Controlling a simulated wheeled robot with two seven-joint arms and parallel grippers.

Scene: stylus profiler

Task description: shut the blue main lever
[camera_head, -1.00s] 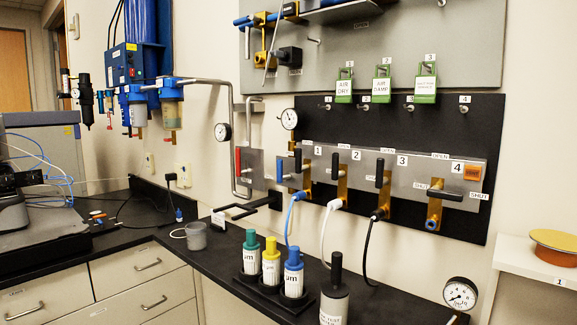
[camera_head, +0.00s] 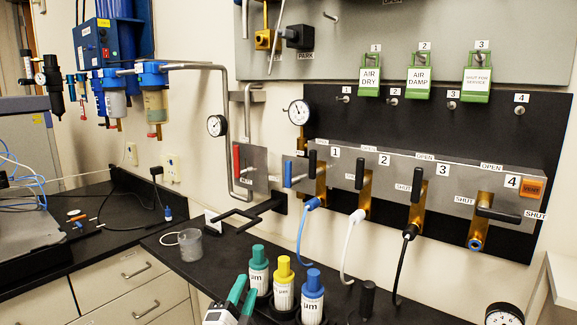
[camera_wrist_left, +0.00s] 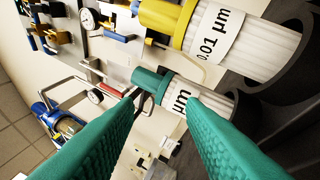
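The blue main lever (camera_head: 287,173) stands upright at the left end of the grey valve panel (camera_head: 400,178) on the wall. My left gripper (camera_head: 248,284) enters low in the head view, below and left of the lever and well apart from it. Its two teal fingers are spread with nothing held between them. In the left wrist view the fingers (camera_wrist_left: 165,98) are open, with the green-capped filter bottle (camera_wrist_left: 180,97) showing beyond the gap. I cannot pick out the blue lever surely in that view. My right gripper is not in view.
Green-, yellow- and blue-capped bottles (camera_head: 284,285) stand beside my left gripper. A red lever (camera_head: 237,163) is left of the blue one. A black bracket (camera_head: 245,213) juts out below. Hoses (camera_head: 300,235) hang from the valves. A grey cup (camera_head: 190,245) sits on the counter.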

